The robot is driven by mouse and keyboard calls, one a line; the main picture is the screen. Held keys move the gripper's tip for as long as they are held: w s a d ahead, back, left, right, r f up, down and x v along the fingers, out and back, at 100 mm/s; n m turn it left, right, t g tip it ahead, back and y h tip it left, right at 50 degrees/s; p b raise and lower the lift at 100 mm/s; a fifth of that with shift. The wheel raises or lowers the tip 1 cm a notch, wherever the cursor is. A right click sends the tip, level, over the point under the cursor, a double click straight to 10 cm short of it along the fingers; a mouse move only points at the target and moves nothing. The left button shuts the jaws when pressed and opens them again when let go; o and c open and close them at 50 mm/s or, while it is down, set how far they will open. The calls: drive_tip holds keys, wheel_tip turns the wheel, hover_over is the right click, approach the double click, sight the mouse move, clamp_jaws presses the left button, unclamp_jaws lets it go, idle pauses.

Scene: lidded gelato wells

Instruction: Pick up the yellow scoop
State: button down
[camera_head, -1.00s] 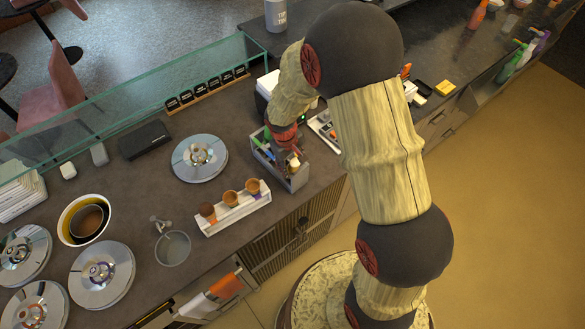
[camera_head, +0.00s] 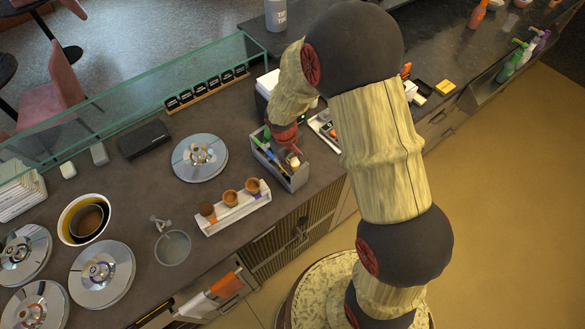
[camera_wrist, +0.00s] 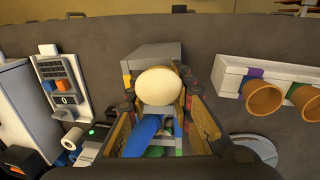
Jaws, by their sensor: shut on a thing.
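My gripper (camera_wrist: 160,104) is shut, its two fingers on either side of a pale yellow rounded piece (camera_wrist: 159,86), which I take to be the yellow scoop. Only its rounded end shows clearly; the rest is hidden by the fingers and the caddy. The scoop is at the grey caddy (camera_head: 291,184), whose wall also shows in the wrist view (camera_wrist: 158,54). I cannot tell whether the scoop is clear of the caddy floor. A blue handle (camera_wrist: 143,135) and green pieces stand in the caddy close to my fingers.
A card terminal (camera_wrist: 62,90) and a paper roll (camera_wrist: 72,138) stand on the caddy's other side. A glass screen (camera_head: 140,95) runs behind.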

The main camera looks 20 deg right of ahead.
drive_tip(key=shift+r, duration=0.15)
idle(0.5)
wheel_tip(320, 180, up, 15)
drive_tip(key=p, duration=0.2)
drive_tip(key=shift+r+p, duration=0.2)
drive_tip(key=shift+p, duration=0.1)
idle(1.1)
